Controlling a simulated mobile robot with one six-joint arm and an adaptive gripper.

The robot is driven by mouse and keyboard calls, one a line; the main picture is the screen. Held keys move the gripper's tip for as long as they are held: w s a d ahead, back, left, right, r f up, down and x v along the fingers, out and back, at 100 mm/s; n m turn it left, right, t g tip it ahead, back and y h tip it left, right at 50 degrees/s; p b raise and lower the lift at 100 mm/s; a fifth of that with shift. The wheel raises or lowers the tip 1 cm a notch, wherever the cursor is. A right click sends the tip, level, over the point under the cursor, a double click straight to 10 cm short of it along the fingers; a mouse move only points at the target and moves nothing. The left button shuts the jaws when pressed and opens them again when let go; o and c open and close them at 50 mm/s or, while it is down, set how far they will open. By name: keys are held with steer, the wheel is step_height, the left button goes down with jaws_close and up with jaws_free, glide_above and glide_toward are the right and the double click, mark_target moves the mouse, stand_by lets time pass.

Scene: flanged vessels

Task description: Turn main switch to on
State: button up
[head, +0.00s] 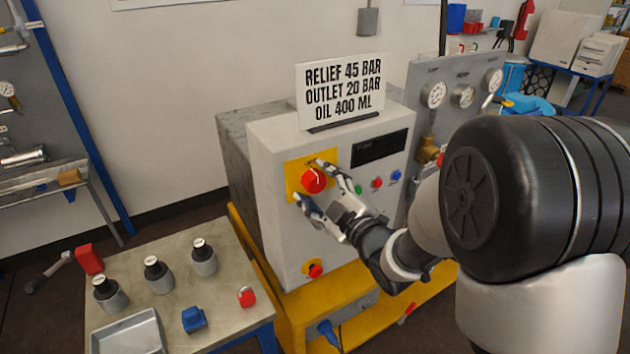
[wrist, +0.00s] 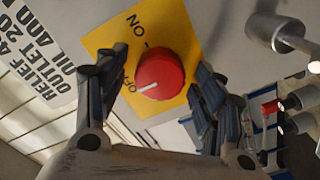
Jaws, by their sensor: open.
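The main switch is a red round knob (head: 313,181) on a yellow plate (head: 293,186) on the front of a grey cabinet. In the wrist view the knob (wrist: 162,70) carries a white mark at its lower left, pointing towards the word OFF. The word ON stands above the knob on the plate. My gripper (head: 309,180) is open, with its fingertips on either side of the knob. In the wrist view the gripper's (wrist: 161,62) fingers flank the knob left and right, with a visible gap on each side. I cannot tell how deep they reach.
A lower red knob (head: 315,270) sits on the cabinet front (head: 285,245). Small coloured buttons (head: 377,183) and a dark display (head: 379,149) are to the right. A sign (head: 342,92) stands on top.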

steer(key=shift+s, duration=0.1)
steer(key=shift+c, duration=0.3)
steer(key=c, duration=1)
steer(key=shift+m, duration=0.3)
steer(key=m+b, duration=0.2)
steer(key=m, duration=0.1)
steer(key=shift+m, duration=0.4)
steer(key=m, duration=0.4)
steer(key=shift+r+m+b, duration=0.1)
steer(key=shift+m+b, duration=0.2)
steer(key=shift+b, duration=0.05)
steer(key=m, duration=0.4)
steer(key=shift+d, duration=0.1)
steer(key=m+p, duration=0.1)
steer(key=m, duration=0.3)
steer(key=shift+m, duration=0.6)
